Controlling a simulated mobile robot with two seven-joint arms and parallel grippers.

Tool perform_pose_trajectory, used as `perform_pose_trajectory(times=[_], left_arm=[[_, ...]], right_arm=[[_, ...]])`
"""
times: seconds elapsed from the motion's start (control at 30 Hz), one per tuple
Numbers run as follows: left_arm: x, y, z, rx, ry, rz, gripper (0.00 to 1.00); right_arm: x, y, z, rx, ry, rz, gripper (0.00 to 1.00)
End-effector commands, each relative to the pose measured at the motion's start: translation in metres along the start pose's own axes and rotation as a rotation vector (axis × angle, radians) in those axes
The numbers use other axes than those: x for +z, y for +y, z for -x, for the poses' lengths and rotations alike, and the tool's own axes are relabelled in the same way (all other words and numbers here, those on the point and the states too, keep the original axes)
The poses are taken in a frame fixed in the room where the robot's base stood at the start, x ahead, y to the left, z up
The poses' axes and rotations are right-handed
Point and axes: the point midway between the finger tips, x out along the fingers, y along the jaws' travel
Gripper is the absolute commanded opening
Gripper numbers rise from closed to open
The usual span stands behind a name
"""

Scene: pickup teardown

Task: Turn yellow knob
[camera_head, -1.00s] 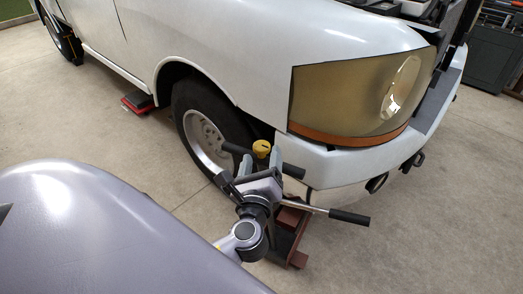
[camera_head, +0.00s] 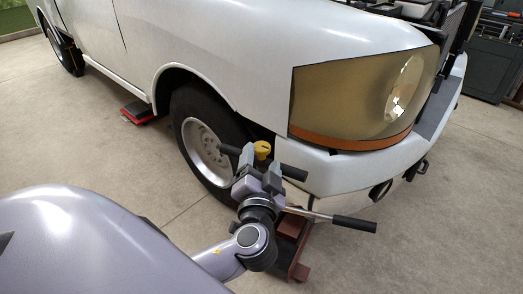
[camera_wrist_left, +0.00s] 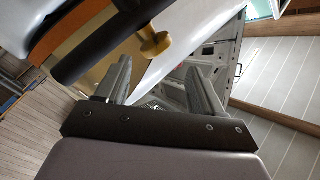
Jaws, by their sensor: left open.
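The yellow knob (camera_head: 262,149) sits by the front wheel, just left of the truck's front bumper. It also shows in the left wrist view (camera_wrist_left: 155,42), beside a thick black bar (camera_wrist_left: 103,40). My left gripper (camera_head: 260,169) is just below the knob in the head view, with its fingers pointing towards it. In the left wrist view its two fingers (camera_wrist_left: 160,82) are spread apart with nothing between them, and the knob lies beyond the tips. Whether a finger touches anything is hard to tell. My right gripper is in neither view.
Black grips (camera_head: 294,172) stick out on both sides of the knob. A lower metal bar ends in another black grip (camera_head: 354,224). A red jack base (camera_head: 298,271) stands on the floor below. The white truck (camera_head: 240,40) with its wheel (camera_head: 205,148) is close behind.

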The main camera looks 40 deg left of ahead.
Motion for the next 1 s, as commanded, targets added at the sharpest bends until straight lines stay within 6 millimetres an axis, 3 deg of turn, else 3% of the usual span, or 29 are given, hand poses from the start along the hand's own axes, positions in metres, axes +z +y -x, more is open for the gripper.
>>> perform_pose_trajectory(times=[0.2, 0.4, 0.57, 1.0], left_arm=[[0.004, 0.003, 0.003, -0.002, -0.012, 0.419, 0.68], [0.006, 0.003, 0.004, -0.007, -0.022, 0.667, 0.68], [0.006, 0.003, 0.001, -0.008, -0.024, 0.728, 0.68], [0.007, 0.003, -0.058, -0.007, -0.024, 0.726, 0.68]], right_arm=[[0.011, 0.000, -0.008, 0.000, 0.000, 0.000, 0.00], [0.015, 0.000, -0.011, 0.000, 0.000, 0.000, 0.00], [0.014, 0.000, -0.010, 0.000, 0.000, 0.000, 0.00], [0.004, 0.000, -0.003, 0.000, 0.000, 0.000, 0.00]])
